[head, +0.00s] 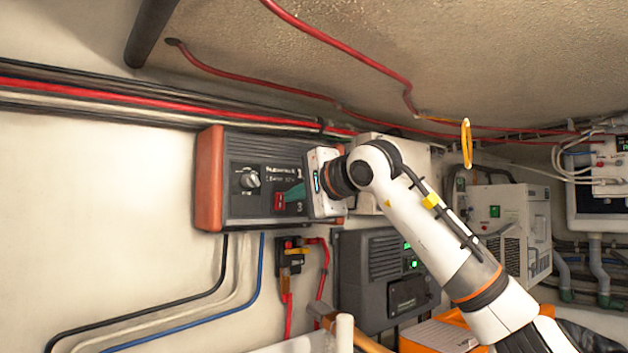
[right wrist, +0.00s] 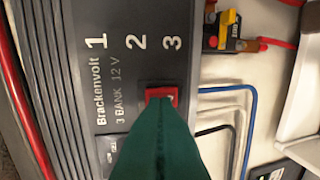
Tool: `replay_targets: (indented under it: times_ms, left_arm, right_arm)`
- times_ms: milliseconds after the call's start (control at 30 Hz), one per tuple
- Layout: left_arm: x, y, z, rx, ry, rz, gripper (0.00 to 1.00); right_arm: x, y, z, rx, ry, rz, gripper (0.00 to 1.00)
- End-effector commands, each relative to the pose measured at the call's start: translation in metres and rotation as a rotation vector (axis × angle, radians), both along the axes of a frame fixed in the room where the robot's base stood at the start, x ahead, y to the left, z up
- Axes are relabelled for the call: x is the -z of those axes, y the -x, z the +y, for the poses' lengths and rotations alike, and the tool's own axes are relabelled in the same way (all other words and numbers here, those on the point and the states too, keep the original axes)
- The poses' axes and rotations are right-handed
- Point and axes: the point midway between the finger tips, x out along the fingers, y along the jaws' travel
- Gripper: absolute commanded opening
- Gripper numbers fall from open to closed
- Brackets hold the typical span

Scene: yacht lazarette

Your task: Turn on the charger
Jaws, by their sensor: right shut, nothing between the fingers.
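The charger (head: 240,150) is a dark grey ribbed box with orange ends, mounted on the white wall left of centre in the head view. It has a round knob (head: 250,181) and a red rocker switch (head: 279,202). In the right wrist view its face (right wrist: 92,45) reads "Brackenvolt 3 BANK 12 V", with the red switch (right wrist: 160,92) near the middle. My right gripper (head: 286,194) has green fingers, shut and empty, with the tips at the switch. They (right wrist: 160,108) hide its lower part; I cannot tell if they touch it. My left gripper is out of view.
Below the charger are a small red-and-yellow breaker (head: 292,255) with red cables and a grey unit (head: 375,270) with green lights. Black, white and blue cables run down the wall at left. Red cables cross above.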

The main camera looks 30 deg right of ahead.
Motion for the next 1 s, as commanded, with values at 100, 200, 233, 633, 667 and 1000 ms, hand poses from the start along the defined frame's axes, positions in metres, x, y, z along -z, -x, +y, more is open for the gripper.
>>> replay_targets:
  times_ms: [100, 200, 233, 633, 667, 1000]
  left_arm:
    - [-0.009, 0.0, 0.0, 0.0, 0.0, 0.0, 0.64]
    - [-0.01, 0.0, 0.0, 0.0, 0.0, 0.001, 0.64]
    - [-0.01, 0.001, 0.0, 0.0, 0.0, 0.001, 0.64]
    - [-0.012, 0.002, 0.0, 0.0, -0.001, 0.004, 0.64]
    - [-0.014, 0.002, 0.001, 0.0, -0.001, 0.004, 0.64]
    - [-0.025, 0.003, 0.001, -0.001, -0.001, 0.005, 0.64]
  right_arm:
    - [-0.004, -0.012, 0.002, -0.001, -0.001, 0.002, 0.0]
    - [-0.003, -0.017, 0.003, -0.001, -0.001, 0.0, 0.0]
    - [-0.003, -0.018, 0.003, -0.001, -0.001, -0.001, 0.0]
    - [-0.004, -0.019, 0.003, -0.001, 0.0, 0.004, 0.0]
    - [-0.004, -0.019, 0.003, -0.001, 0.001, 0.007, 0.0]
    - [-0.004, -0.023, 0.003, 0.0, 0.006, 0.043, 0.0]
